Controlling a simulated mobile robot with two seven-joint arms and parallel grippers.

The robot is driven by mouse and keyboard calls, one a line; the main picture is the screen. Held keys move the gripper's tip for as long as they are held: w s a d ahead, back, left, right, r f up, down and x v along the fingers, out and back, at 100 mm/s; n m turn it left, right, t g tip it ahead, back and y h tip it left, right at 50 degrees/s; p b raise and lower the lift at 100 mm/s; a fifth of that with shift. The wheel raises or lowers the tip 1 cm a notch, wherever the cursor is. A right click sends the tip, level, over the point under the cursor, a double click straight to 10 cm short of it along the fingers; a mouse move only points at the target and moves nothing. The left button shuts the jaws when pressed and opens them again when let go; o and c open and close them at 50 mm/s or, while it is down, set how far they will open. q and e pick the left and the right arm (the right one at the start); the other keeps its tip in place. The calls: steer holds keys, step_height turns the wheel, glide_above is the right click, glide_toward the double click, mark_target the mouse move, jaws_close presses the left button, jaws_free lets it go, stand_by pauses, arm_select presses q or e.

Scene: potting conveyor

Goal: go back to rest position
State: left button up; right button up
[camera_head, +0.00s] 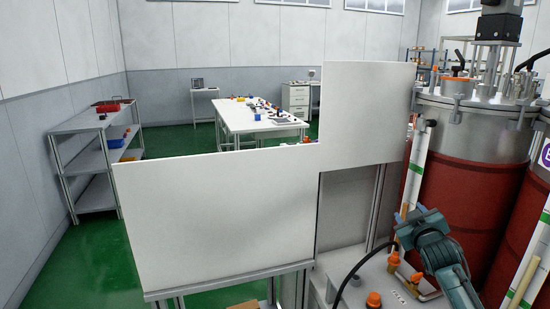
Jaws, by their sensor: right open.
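My right arm comes in at the lower right of the head view, teal and dark. My right gripper (408,224) is at its upper end, small in the picture, and open. Nothing shows between its fingers. It is over the metal work surface (350,291) with orange-capped fittings, in front of the red drums. My left gripper is not in view.
A large white panel (215,215) stands left of my right gripper. Red drums (455,195) with metal lids stand close on the right. Orange fittings (373,300) and a black cable (355,268) are near the gripper. Green floor (60,270) is clear at left.

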steer(key=s+a+f+g+y, duration=0.1)
steer(key=s+a+f+y, duration=0.1)
steer(key=s+a+f, duration=0.65)
steer(key=s+a+f+g+y, duration=0.2)
steer(key=s+a+f, duration=0.3)
steer(key=s+f, duration=0.5)
steer(key=s+a+f+g, duration=0.1)
steer(key=s+a+f, duration=0.1)
steer(key=s, duration=0.5)
steer(key=s+a+f+g+y, duration=0.1)
steer(key=s+a+f, duration=0.1)
steer(key=s+a, duration=0.2)
steer(key=s+a+f+m+g+y, duration=0.1)
steer(key=s+a+f, duration=0.2)
steer(key=s, duration=0.7)
steer(key=shift+a, duration=0.1)
steer(key=shift+c, duration=1.1)
